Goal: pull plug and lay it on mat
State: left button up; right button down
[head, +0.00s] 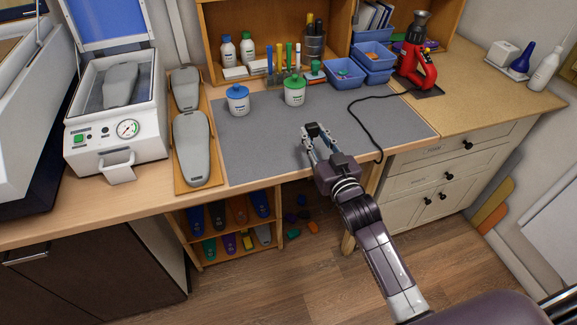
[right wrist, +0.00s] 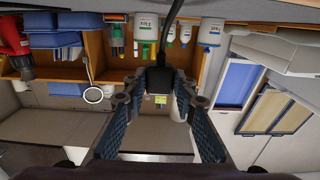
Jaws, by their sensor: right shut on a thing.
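My right gripper (head: 309,136) is over the front part of the grey mat (head: 250,145) in the head view. It is shut on a small black plug (head: 313,130), which sits between its fingertips. In the right wrist view the plug (right wrist: 160,79) is between the two fingers (right wrist: 159,95), with a black cord (right wrist: 171,32) running from it up the picture. In the head view a black cord (head: 353,112) leaves the red heat tool (head: 417,67) and drops at the bench's front edge. Whether the plug touches the mat is unclear. My left gripper is not in view.
A blue-lidded jar (head: 238,100) and a green-lidded jar (head: 294,92) stand on the mat's back part. Blue bins (head: 345,74) stand behind. Grey foot forms (head: 191,150) and a white press (head: 117,130) are at left. The mat's front left is clear.

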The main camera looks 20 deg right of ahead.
aim_at(314, 122)
jog(key=shift+w+d+b, duration=0.2)
jog(key=shift+w+d, duration=0.05)
jog(key=shift+w, duration=0.65)
jog(key=shift+w+d+b, duration=0.25)
jog(key=shift+w+d, duration=0.05)
jog(key=shift+w, duration=0.55)
jog(key=shift+w+d+b, duration=0.2)
jog(key=shift+w+d, duration=0.05)
jog(key=shift+w, duration=0.65)
jog(key=shift+w+d+b, duration=0.3)
jog(key=shift+w+b, duration=0.05)
jog(key=shift+w, duration=0.6)
jog(key=shift+w+d+b, duration=0.25)
jog(key=shift+w+b, duration=0.15)
jog(key=shift+w, duration=0.5)
jog(key=shift+w+d+b, duration=0.3)
jog(key=shift+w+b, duration=0.05)
jog(key=shift+w, duration=0.6)
jog(key=shift+f, duration=0.15)
jog(key=shift+f+b, duration=0.25)
jog(key=shift+b, duration=0.05)
jog(key=c, duration=1.5)
grip_release()
jog(key=shift+o, duration=0.5)
jog(key=o, duration=0.7)
jog(key=shift+s, duration=0.15)
